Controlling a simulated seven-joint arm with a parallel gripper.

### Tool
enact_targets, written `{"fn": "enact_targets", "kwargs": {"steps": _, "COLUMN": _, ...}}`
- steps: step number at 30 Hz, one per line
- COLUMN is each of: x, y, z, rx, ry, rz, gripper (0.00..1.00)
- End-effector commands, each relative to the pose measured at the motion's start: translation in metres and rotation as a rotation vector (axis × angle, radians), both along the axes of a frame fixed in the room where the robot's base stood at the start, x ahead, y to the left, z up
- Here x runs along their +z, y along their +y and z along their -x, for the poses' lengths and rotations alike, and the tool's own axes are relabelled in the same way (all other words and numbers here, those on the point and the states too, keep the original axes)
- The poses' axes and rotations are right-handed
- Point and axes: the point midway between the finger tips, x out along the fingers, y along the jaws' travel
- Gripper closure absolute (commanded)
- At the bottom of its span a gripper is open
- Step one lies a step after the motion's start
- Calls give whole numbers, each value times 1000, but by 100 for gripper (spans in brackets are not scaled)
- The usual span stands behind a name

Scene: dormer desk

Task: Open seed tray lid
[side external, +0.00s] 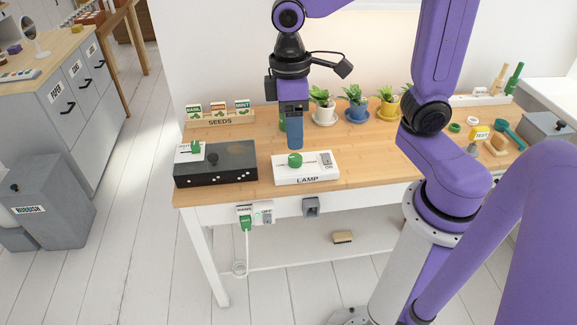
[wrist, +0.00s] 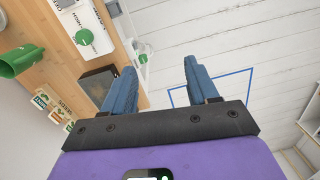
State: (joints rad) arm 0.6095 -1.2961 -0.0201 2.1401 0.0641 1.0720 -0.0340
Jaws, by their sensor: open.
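No part in view is readably labelled as a seed tray. A dark grey box (side external: 216,166) with a black knob on top stands at the desk's front left, and its top looks closed. A grey lidded box (side external: 550,132) with a dark knob stands at the far right, partly cut off by the frame. My gripper (side external: 294,138) is upright above the desk, behind the lamp panel, away from both boxes. In the wrist view my gripper (wrist: 160,88) has its blue fingers apart with nothing between them. A dark box (wrist: 98,84) shows beside the left finger.
A white LAMP panel (side external: 306,168) with a green knob sits in front of my gripper. A SEEDS rack (side external: 219,116) stands back left. Potted plants (side external: 356,105) stand along the back wall. Bare wood separates the rack and panel.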

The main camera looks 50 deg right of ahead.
Motion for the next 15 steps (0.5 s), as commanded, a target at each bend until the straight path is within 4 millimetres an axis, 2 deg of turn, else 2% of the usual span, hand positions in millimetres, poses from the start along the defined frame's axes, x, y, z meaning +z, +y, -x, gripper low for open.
{"fn": "enact_targets", "kwargs": {"steps": 1, "x": -1, "y": -2, "z": 15, "rx": 40, "ry": -10, "rz": -1, "gripper": 41}}
{"fn": "enact_targets", "kwargs": {"steps": 9, "x": -12, "y": -19, "z": 85, "rx": 244, "ry": -58, "rz": -11, "gripper": 41}}
{"fn": "enact_targets", "kwargs": {"steps": 15, "x": -21, "y": -33, "z": 122, "rx": 359, "ry": -84, "rz": -23, "gripper": 41}}
